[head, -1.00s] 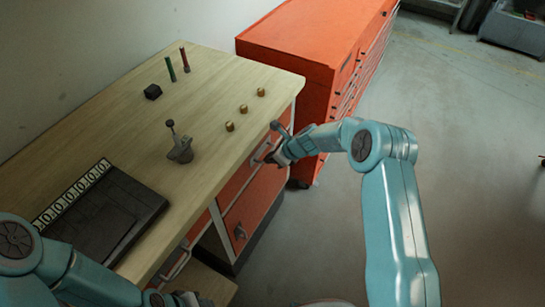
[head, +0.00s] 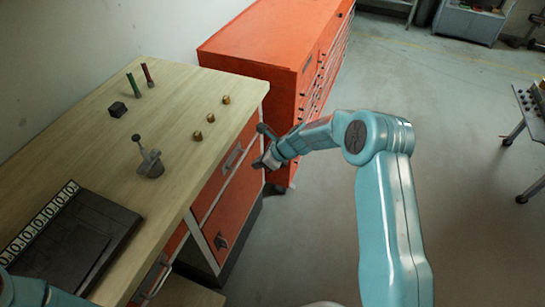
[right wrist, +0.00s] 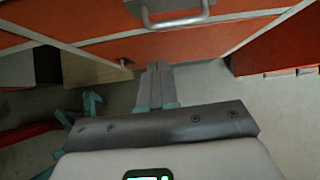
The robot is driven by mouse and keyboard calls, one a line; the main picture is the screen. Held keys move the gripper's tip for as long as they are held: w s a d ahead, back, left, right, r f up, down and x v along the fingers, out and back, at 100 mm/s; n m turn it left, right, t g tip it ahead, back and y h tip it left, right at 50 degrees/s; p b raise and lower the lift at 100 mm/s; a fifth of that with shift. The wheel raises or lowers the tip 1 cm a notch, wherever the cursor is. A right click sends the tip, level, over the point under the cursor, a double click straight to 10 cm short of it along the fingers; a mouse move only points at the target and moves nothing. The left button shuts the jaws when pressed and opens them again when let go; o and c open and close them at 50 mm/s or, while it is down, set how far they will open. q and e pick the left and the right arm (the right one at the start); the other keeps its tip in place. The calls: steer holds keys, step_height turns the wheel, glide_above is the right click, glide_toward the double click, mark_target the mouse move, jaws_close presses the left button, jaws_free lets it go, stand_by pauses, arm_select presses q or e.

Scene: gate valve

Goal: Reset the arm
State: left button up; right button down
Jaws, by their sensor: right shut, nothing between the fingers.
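My right arm reaches in from the lower right of the head view. Its gripper (head: 261,162) is shut and empty, beside the red drawer front (head: 228,185) under the workbench edge. In the right wrist view the closed fingers (right wrist: 156,85) lie together, with a drawer handle (right wrist: 175,18) beyond them. Only a bit of my left arm shows at the bottom left corner of the head view; its gripper is out of frame. A small grey valve-like piece with a lever (head: 151,163) stands on the wooden bench top (head: 165,110).
A black tray-like case (head: 75,240) lies on the bench. Several brass pieces (head: 211,118), a black block (head: 117,109), and green (head: 134,85) and red (head: 147,74) sticks stand behind. An orange tool cabinet (head: 270,55) adjoins the bench. Open floor (head: 450,150) lies right.

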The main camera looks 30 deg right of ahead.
steer(key=v, duration=0.7)
steer(key=s+a+f+n+g, duration=0.55)
steer(key=s+a+f, duration=0.65)
steer(key=s+f, duration=0.25)
steer(key=s+a+f+n+h, duration=0.1)
steer(key=s+a+f+n, duration=0.1)
steer(key=s+n, duration=1.3)
steer(key=a+n, duration=0.1)
steer(key=n, duration=0.4)
steer(key=shift+s+a+b, duration=0.15)
steer(key=shift+s+b, duration=0.05)
steer(key=shift+b, duration=0.1)
steer(key=shift+w+f, duration=0.1)
